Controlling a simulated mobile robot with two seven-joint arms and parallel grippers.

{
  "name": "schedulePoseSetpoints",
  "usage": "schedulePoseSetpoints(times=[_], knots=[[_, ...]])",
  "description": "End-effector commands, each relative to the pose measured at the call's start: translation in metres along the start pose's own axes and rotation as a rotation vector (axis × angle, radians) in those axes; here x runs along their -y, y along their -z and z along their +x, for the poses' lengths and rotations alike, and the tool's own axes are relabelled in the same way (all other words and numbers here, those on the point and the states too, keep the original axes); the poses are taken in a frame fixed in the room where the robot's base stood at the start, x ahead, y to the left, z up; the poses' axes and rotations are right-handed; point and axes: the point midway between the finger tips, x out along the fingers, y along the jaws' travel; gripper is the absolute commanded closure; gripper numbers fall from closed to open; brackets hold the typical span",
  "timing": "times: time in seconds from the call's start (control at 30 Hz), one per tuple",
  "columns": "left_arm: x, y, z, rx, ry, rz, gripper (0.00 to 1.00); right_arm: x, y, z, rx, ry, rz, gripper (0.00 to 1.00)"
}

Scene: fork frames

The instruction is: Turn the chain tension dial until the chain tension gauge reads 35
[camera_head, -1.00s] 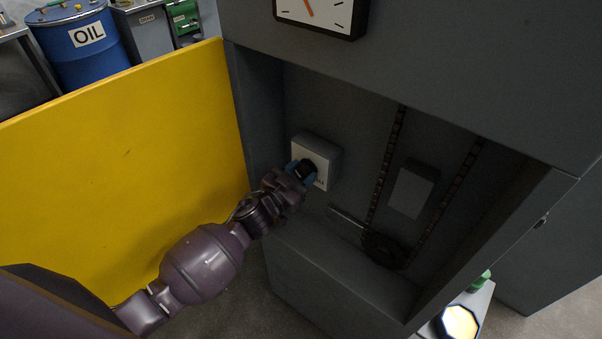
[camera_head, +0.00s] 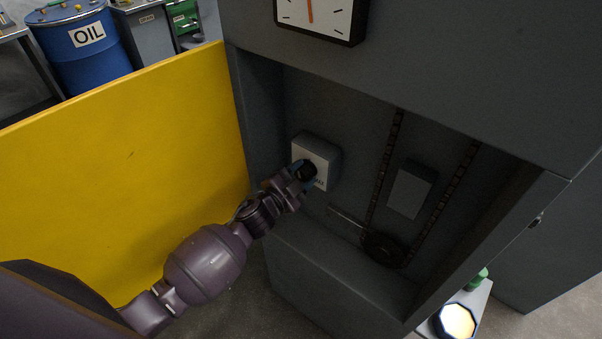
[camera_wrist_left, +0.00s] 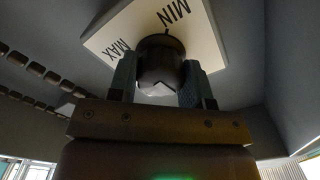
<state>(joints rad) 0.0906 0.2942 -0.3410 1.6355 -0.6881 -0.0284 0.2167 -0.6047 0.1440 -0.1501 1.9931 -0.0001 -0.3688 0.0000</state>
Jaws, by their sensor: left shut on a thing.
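The chain tension dial (camera_wrist_left: 160,64) is a dark round knob on a pale box (camera_head: 318,152) inside the open grey cabinet. In the left wrist view the box face (camera_wrist_left: 205,45) carries the words MIN and MAX. My left gripper (camera_head: 304,172) is shut on the dial, with one finger on each side of it in the left wrist view (camera_wrist_left: 160,82). The gauge (camera_head: 315,14) is a white square face at the top of the head view, cut off by the frame. Its orange needle points nearly straight up; no numbers are legible. My right gripper is not in view.
A yellow panel (camera_head: 120,170) stands left of the cabinet. A chain (camera_head: 381,175) runs around a sprocket (camera_head: 384,250) right of the dial, beside a grey block (camera_head: 410,190). A blue oil drum (camera_head: 78,50) stands at the back left. A lit lamp (camera_head: 456,321) is at lower right.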

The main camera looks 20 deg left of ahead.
Motion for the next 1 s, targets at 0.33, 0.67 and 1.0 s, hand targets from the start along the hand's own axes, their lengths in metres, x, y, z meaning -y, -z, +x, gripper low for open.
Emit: schedulePoseSetpoints(times=[0.33, 0.67, 1.0], knots=[[-0.0005, 0.0005, 0.0000, -0.001, 0.000, 0.310, 0.79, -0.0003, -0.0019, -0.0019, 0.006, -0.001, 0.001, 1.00], [-0.0010, 0.0003, 0.0001, -0.001, 0.000, 0.510, 0.79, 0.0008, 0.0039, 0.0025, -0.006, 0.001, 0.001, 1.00], [-0.0011, 0.0003, 0.0001, -0.001, 0.000, 0.586, 0.79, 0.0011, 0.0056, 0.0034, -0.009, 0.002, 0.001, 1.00]])
